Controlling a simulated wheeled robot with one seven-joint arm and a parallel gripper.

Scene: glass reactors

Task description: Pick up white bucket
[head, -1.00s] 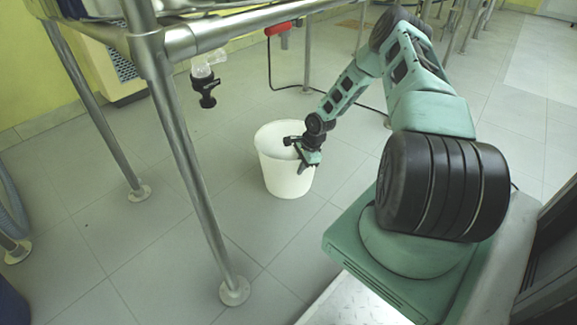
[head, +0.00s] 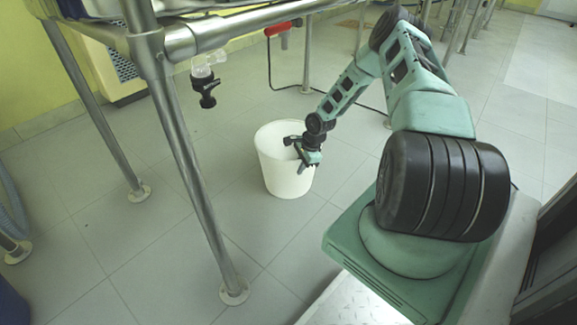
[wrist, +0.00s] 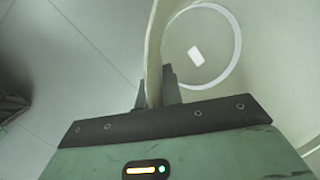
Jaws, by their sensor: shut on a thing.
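The white bucket (head: 284,172) stands upright in the middle of the head view, seemingly on the tiled floor. My gripper (head: 300,153) is at the bucket's right rim, shut on its wall. In the wrist view the bucket wall (wrist: 153,50) runs up from between the fingers of my gripper (wrist: 157,92). The bucket's inside shows to the right of it, with a ring and a small pale rectangle on its bottom. My fingers partly hide the rim.
A metal frame with a leg (head: 190,160) stands left of the bucket. A black valve (head: 206,88) hangs from it above the floor. A red handle (head: 278,29) and a black cable are behind. The floor (head: 160,245) in front of the bucket is clear.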

